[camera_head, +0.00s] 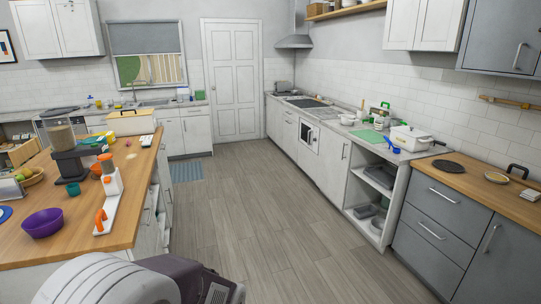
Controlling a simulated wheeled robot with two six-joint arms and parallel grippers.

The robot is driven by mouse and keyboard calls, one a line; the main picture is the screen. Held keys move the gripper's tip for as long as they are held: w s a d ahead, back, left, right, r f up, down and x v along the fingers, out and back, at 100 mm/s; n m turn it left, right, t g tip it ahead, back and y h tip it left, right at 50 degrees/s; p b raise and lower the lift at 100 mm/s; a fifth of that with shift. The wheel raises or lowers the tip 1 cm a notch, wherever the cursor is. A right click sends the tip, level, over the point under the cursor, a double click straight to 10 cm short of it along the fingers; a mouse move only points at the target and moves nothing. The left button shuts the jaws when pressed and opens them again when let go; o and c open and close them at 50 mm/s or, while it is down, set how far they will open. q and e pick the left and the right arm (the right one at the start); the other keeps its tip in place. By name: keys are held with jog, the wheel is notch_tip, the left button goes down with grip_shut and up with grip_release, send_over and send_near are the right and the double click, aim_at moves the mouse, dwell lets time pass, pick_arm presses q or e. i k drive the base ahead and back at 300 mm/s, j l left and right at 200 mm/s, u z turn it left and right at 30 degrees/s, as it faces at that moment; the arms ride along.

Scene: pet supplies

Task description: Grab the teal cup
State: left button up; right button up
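A small teal cup (73,189) stands on the wooden counter (75,245) at the left in the head view. It is just in front of the dark base of a tall appliance (70,153) with a clear container on top. A purple bowl (42,223) is nearer to me and to its left. A white and orange device (112,180) stands to its right. Neither of my grippers is in view. A grey and white part of my own body fills the bottom left of the picture.
A white board with orange items (103,214) lies near the counter's right edge. A fruit basket (29,176) sits at the far left. A cream box (131,122) stands farther back. The wooden floor (240,200) between the counters is clear.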

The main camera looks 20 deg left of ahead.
aim_at(73, 189)
jog(key=i+j+u, duration=0.25)
jog(key=i+u, duration=0.2)
jog(key=i+j+u, duration=0.1)
jog(key=i+u, duration=0.3)
jog(key=i, duration=0.15)
jog(key=i+l+u, duration=0.1)
jog(key=i+u, duration=0.35)
jog(key=i+l+u, duration=0.4)
jog(key=i, duration=0.2)
jog(key=j, duration=0.1)
